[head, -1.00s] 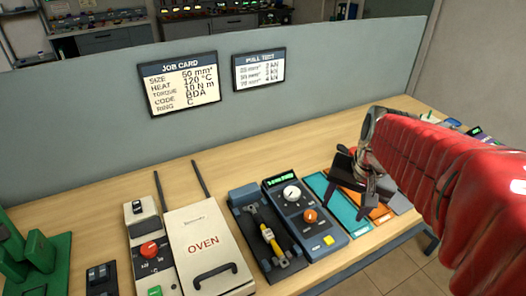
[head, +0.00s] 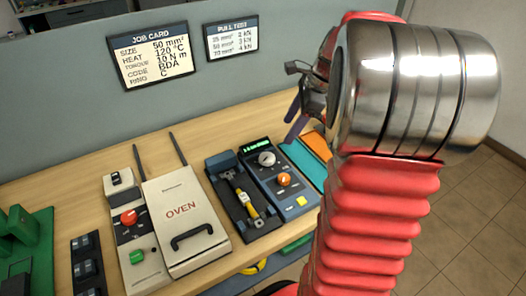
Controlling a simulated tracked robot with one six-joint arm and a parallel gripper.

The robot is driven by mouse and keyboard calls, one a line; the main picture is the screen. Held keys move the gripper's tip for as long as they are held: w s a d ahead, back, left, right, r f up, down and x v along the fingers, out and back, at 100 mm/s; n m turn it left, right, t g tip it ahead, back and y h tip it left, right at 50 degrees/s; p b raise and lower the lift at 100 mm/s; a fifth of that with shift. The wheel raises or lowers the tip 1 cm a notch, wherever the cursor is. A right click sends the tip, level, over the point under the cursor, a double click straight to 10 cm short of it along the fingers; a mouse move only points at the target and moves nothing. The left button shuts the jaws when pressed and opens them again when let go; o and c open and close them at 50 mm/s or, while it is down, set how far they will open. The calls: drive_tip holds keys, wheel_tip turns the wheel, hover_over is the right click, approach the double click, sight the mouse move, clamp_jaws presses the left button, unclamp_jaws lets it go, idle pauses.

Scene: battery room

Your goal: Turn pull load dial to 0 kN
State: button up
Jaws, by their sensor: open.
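The blue tester box (head: 277,175) stands on the bench, left of my arm in the head view. It has a lit green display too small to read. Below the display are a pale round dial (head: 266,158) and an orange knob (head: 284,180), with a yellow button (head: 300,202) near the front. I cannot read which of the two is the pull load dial or its setting. My gripper (head: 294,119) is open, with dark fingers pointing down, behind and to the right of the box. It touches neither knob. My arm hides part of the gripper.
A dark cradle with a yellow-banded part (head: 243,204) adjoins the box on the left. Further left are the oven (head: 185,225), a control box with a red knob (head: 129,218), and a green machine (head: 25,245). Teal and orange mats (head: 316,145) lie to the right. A grey partition stands behind.

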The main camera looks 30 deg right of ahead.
sight(267, 157)
drive_tip(key=shift+a+r+m, duration=0.25)
drive_tip(key=shift+a+m, duration=0.25)
drive_tip(key=shift+m, duration=0.7)
drive_tip(key=x, duration=1.3)
drive_tip(key=shift+w+a+f, duration=0.15)
drive_tip(key=shift+a+f, duration=0.15)
drive_tip(key=shift+f, duration=0.05)
drive_tip(key=shift+c, duration=0.4)
